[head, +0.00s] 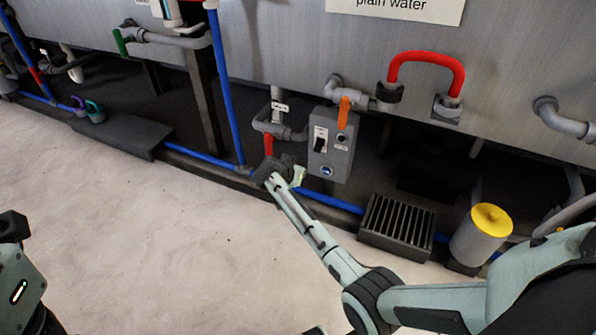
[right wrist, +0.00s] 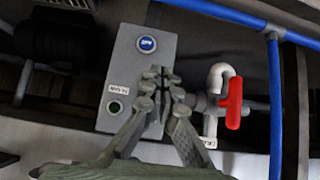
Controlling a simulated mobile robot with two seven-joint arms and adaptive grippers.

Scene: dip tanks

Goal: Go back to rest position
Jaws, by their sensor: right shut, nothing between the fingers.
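My right gripper (head: 278,170) reaches up from the lower right in the head view, near the lower left of a grey control box (head: 331,146). In the right wrist view its fingers (right wrist: 158,76) are shut and empty. They overlap the face of the box (right wrist: 126,77), beside a blue button (right wrist: 147,44); I cannot tell if they touch it. A red valve handle (right wrist: 234,103) is right of the fingers in that view. At the left edge of the head view is a part of my left arm; its gripper does not show.
Above are the grey tank wall (head: 290,50), an orange lever (head: 344,112) and a red handle (head: 425,57). A floor grate (head: 396,225) and a yellow-topped cylinder (head: 481,240) stand close to my right arm. Blue pipes (head: 225,90) run behind. The pale floor (head: 150,240) at left is clear.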

